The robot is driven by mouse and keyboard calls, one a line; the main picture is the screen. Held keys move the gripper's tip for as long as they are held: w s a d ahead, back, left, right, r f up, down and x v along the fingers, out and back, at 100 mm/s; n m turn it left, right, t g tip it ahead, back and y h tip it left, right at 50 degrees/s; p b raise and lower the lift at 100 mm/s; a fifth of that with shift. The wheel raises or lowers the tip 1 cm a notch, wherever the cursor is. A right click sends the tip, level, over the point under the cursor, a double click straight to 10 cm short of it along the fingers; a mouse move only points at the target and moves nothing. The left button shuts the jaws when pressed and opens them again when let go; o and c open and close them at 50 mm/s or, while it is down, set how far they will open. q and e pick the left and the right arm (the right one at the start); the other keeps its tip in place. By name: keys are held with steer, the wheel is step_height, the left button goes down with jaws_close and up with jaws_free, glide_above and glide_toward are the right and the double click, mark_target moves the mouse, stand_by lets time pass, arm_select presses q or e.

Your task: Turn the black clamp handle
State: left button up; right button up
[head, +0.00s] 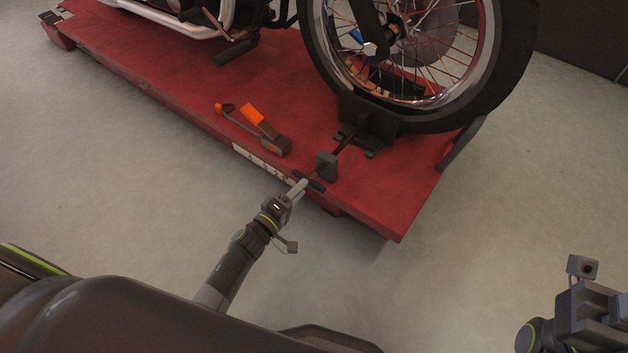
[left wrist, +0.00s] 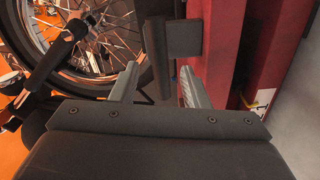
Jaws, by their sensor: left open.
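The black clamp handle (head: 312,182) is a short dark crossbar at the near edge of the red lift, on the end of a screw that passes through a dark block (head: 326,165). My left gripper (head: 299,188) is at the handle, with its fingers open. In the left wrist view the handle (left wrist: 156,50) stands as a dark upright bar between the two spread grey fingers of the gripper (left wrist: 159,88). I see a gap on both sides of the bar; whether a finger touches it I cannot tell. My right gripper (head: 590,308) is partly in view at the lower right, its jaws unclear.
The red lift platform (head: 385,195) carries a motorcycle, its front wheel (head: 487,110) in a dark wheel clamp (head: 372,120). A strap with an orange handle (head: 254,114) lies on the platform left of the screw. The grey floor (head: 120,200) around it is clear.

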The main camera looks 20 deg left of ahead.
mark_target(311, 179)
arm_select(q)
steer(key=b+x, duration=0.2)
steer(key=x, duration=0.5)
steer(key=shift+f+b, duration=0.1)
steer(key=shift+b, duration=0.3)
steer(key=shift+c, duration=0.2)
